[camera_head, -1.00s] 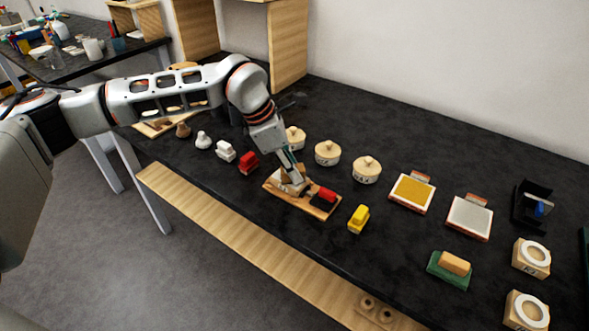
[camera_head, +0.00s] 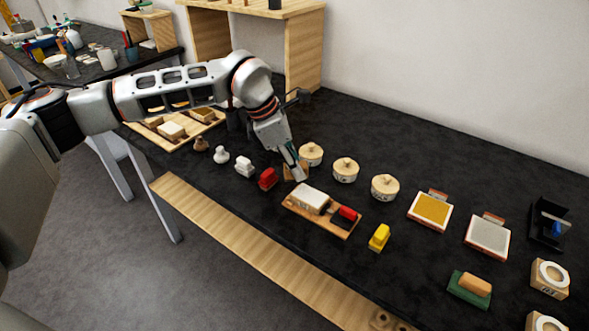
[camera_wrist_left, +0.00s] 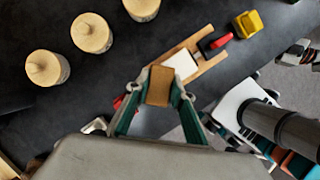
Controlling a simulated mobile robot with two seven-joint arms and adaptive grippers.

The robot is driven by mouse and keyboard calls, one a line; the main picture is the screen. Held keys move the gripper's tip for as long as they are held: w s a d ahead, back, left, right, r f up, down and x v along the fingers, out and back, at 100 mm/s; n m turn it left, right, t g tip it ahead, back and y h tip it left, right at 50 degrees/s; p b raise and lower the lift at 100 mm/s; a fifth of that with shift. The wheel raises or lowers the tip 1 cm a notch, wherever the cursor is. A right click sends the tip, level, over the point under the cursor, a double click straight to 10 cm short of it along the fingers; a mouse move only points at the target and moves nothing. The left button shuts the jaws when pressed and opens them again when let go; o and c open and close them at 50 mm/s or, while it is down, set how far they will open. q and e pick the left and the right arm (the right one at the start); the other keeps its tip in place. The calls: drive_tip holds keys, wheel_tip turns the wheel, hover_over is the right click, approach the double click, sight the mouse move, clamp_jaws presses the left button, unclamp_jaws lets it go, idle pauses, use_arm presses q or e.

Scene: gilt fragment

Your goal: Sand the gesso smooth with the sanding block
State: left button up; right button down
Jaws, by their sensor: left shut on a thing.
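A white-topped piece (camera_head: 312,197), seemingly the gesso fragment, lies at the left end of a wooden board (camera_head: 325,222). It also shows in the left wrist view (camera_wrist_left: 181,66). My left gripper (camera_head: 299,168) is just behind the board, apart from the white piece. It is shut on a brown block, seemingly the sanding block (camera_wrist_left: 160,85), held between its fingertips in the left wrist view. In the head view this block (camera_head: 290,173) is partly hidden by the fingers. My right gripper does not show clearly in either view.
A red-and-black part (camera_head: 346,215) occupies the board's right end. A red block (camera_head: 267,178) and a yellow block (camera_head: 379,237) stand on either side. Lidded round pots (camera_head: 345,170) stand behind.

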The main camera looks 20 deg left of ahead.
use_arm(q)
drive_tip(key=shift+a+r+p, duration=0.15)
drive_tip(key=shift+r+p, duration=0.3)
drive_tip(key=shift+r, duration=0.5)
drive_tip(key=shift+r+p, duration=0.45)
drive_tip(key=shift+r, duration=0.6)
